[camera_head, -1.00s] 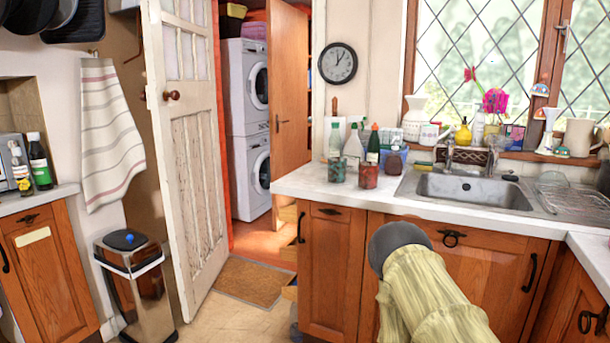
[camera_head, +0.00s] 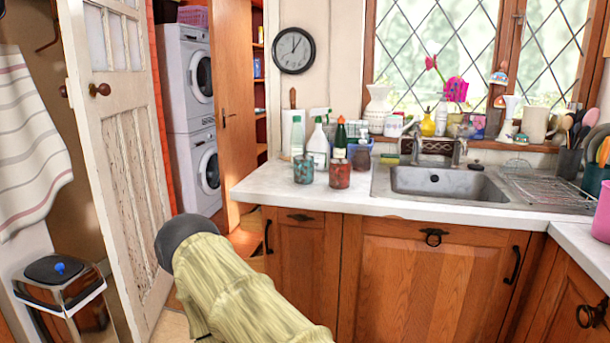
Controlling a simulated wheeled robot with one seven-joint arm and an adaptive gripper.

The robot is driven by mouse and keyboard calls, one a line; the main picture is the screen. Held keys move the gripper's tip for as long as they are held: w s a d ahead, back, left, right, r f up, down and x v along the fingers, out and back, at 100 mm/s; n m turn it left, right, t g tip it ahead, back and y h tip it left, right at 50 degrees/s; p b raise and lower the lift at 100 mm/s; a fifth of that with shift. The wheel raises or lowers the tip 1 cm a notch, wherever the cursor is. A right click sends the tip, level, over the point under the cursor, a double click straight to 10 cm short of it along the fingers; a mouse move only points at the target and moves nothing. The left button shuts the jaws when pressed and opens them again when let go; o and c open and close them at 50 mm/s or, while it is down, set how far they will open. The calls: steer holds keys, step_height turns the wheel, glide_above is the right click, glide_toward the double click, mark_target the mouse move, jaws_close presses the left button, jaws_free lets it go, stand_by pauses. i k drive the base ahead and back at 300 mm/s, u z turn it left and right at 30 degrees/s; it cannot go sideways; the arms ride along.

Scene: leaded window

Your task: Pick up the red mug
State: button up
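A small reddish-brown, mottled cup-like vessel (camera_head: 340,174) stands upright on the white counter, left of the sink. It is the only clearly red vessel on the counter; I cannot make out a handle on it. A teal-and-brown vessel (camera_head: 303,169) of like shape stands close to its left. My arm, in a pale yellow cover with a dark grey rounded end, reaches in from the bottom, below and in front of the counter. My gripper does not show, and nothing held can be seen.
Bottles (camera_head: 317,146) crowd behind the vessels. The steel sink (camera_head: 445,184) is to the right, with a drainer beyond it. The counter (camera_head: 270,182) is bare in front and left of the vessels. An open white door (camera_head: 118,160) and a bin (camera_head: 62,285) stand left.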

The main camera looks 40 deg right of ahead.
mark_target(339, 169)
steer(key=z, duration=0.3)
steer(key=i, duration=0.85)
steer(key=z, duration=0.6)
